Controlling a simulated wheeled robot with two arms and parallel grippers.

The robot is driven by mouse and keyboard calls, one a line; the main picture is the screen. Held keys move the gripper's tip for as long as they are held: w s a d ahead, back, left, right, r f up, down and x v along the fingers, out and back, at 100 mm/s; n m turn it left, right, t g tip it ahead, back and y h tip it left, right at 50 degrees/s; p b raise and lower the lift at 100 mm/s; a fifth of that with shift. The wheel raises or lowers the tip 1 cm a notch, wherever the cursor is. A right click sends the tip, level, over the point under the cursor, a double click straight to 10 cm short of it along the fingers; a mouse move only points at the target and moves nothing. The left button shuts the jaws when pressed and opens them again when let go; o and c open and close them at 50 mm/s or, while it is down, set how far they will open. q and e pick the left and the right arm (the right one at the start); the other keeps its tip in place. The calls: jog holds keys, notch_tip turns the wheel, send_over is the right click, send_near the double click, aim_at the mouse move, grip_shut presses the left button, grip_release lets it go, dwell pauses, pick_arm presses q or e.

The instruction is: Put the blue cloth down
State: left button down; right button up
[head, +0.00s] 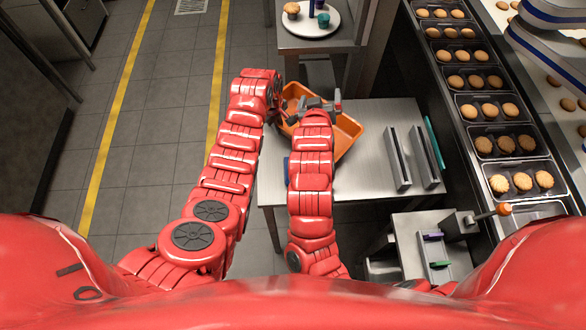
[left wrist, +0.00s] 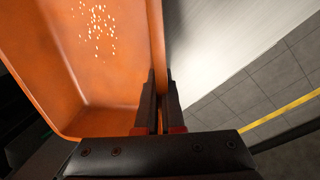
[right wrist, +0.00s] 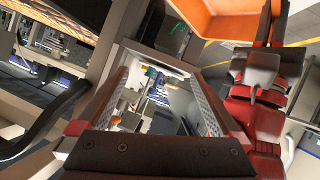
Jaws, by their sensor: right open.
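A small blue patch (head: 287,171), which may be the blue cloth, shows at the left side of the metal table, mostly hidden behind my right arm. No cloth shows in either gripper. An orange crate (head: 349,126) lies tilted in the picture on the table's far part. My left gripper (head: 285,117) is at the crate's left side; in the left wrist view its fingers (left wrist: 160,100) are closed on either side of the crate wall (left wrist: 156,35). My right gripper (head: 322,104) is above the crate, its fingers (right wrist: 160,85) wide apart and empty.
Two upright grey plates (head: 397,158) stand on the table's right, beside a teal strip (head: 434,142). Biscuit trays (head: 502,143) line the conveyor at right. A plate with a muffin and cups (head: 308,18) stands on a far table. Floor at left is clear.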

jog(key=s+a+f+m+g+y, duration=0.1)
jog(key=s+a+f+g, duration=0.25)
jog(key=s, duration=0.35)
jog(key=s+a+f+g+y, duration=0.1)
jog(key=s+a+f+g, duration=0.2)
jog(key=s+f+g, duration=0.3)
jog(key=shift+t, duration=0.65)
jog(key=x, duration=0.6)
jog(key=s+x, duration=0.1)
jog(key=x, duration=0.2)
jog(key=shift+w+a+f, duration=0.15)
jog(key=shift+a+f, duration=0.1)
jog(key=shift+f, duration=0.3)
jog(key=shift+r, duration=0.1)
jog(key=c, duration=1.5)
